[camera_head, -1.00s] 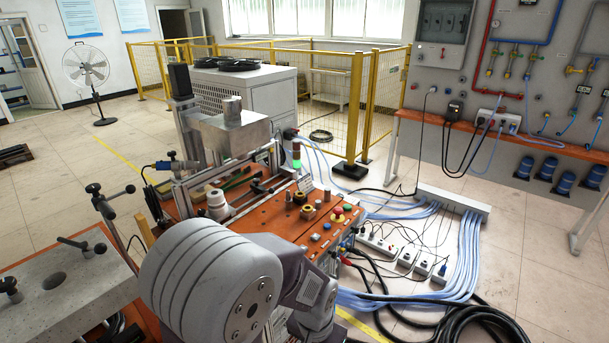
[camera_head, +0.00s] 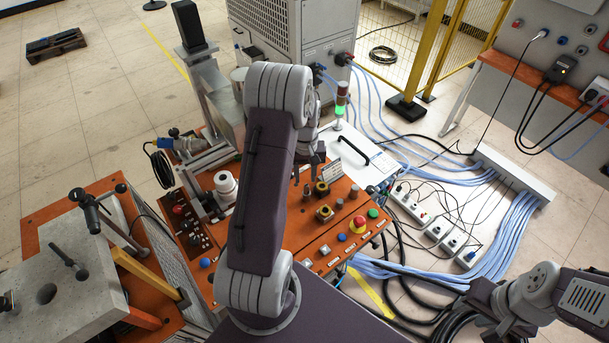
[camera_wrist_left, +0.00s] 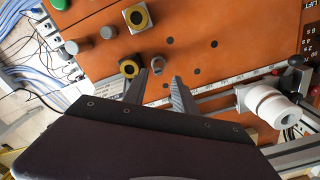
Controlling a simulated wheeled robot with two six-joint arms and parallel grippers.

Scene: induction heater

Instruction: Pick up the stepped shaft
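My left gripper (camera_wrist_left: 161,76) is open and empty in the left wrist view, its fingers pointing down at the orange panel top. In the head view my left arm partly hides this spot, and the gripper (camera_head: 303,172) shows just right of the arm. My right arm is at the lower right; its gripper end (camera_head: 488,297) is dark and its fingers are unclear.
A white cylindrical part (camera_wrist_left: 270,105) is right of the gripper. Push buttons (camera_head: 358,225) line the orange panel's (camera_head: 318,240) front. Cables cover the floor at right.

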